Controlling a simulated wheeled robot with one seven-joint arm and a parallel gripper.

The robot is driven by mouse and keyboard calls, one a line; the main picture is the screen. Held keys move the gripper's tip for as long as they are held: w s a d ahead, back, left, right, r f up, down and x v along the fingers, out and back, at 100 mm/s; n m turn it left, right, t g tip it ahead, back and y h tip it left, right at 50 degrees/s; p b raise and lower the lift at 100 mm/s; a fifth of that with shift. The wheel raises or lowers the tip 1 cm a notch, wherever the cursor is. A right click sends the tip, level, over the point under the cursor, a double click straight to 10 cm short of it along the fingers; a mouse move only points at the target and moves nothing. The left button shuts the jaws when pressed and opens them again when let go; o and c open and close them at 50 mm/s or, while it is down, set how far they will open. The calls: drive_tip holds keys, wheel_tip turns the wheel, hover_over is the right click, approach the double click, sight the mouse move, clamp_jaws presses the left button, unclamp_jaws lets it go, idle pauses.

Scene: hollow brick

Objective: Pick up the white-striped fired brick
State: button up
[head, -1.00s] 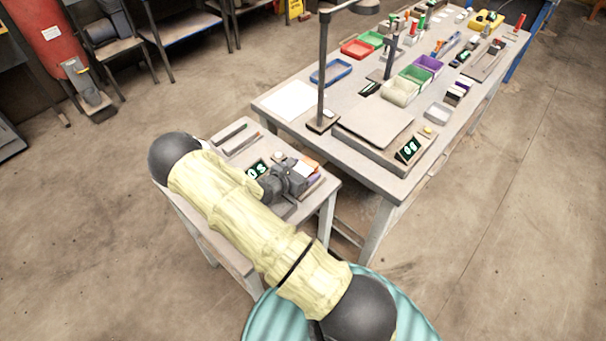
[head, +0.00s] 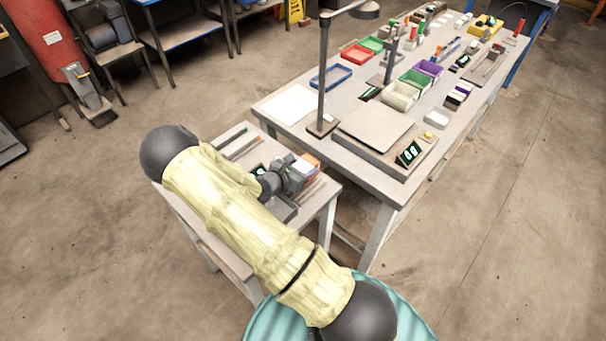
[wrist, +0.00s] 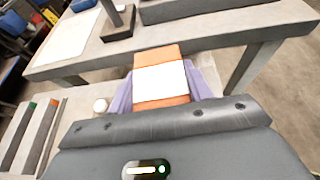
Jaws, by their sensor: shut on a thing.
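The white-striped fired brick (wrist: 160,80) is orange with a broad white band across its middle, seen in the wrist view. It sits between the purple fingers of my gripper (wrist: 160,88), which are shut on it from both sides. In the head view, my gripper (head: 297,178) is over the small side table, and the orange end of the brick (head: 313,161) shows just beyond it. My arm hides part of the table. The wrist view does not clearly show whether the brick is clear of the tabletop.
The small table (head: 321,199) also carries thin bars (head: 237,144) at its back left.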

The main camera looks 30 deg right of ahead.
sight(303, 166)
wheel_tip(303, 166, up, 7)
drive_tip(key=shift+f+b, duration=0.2)
drive_tip(key=shift+b, duration=0.2)
idle(0.5)
